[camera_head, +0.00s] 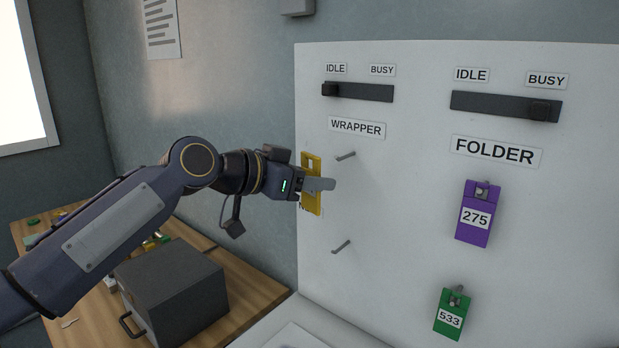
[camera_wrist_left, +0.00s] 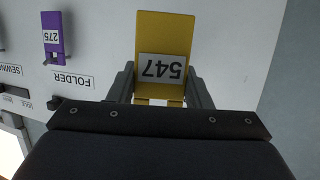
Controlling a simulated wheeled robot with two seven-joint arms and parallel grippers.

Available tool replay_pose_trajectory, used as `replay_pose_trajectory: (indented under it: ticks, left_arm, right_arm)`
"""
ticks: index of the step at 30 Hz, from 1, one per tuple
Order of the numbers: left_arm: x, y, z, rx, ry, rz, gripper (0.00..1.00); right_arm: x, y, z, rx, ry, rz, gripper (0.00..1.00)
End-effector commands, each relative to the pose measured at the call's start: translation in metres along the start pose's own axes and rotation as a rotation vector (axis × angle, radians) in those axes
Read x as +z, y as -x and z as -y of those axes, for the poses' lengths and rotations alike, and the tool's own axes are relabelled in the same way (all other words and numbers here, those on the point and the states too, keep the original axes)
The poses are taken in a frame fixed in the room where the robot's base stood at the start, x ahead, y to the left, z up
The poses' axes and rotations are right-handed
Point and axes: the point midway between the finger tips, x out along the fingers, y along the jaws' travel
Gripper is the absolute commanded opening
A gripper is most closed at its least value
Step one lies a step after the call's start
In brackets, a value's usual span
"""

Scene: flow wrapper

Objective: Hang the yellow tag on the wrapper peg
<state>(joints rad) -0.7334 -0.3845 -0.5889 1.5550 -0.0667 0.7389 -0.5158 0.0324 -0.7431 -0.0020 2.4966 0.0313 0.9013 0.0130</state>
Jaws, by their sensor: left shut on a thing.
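The yellow tag (camera_head: 311,184) is held in my left gripper (camera_head: 318,185), in front of the white board. In the left wrist view the yellow tag (camera_wrist_left: 164,40) shows the number 547, upside down, between the two fingers of the left gripper (camera_wrist_left: 160,88). In the head view the wrapper peg (camera_head: 345,155) is bare under the WRAPPER label (camera_head: 357,128), just up and right of the tag. A second bare peg (camera_head: 341,246) sticks out lower down. The gap between tag and board cannot be judged. My right gripper is not in view.
A purple tag (camera_head: 475,213) numbered 275 hangs under the FOLDER label (camera_head: 496,151), with a green tag (camera_head: 451,313) numbered 533 below. The wrapper slider (camera_head: 357,92) has its knob at IDLE. A grey box (camera_head: 173,290) stands on the wooden table (camera_head: 262,287).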

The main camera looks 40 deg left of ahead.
Motion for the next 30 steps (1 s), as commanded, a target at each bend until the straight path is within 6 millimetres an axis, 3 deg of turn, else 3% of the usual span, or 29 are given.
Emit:
replay_pose_trajectory:
  ticks: [30]
  left_arm:
    - [-0.014,-0.059,0.015,0.001,-0.001,0.000,0.23]
  right_arm:
    - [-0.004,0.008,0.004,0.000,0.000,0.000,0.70]
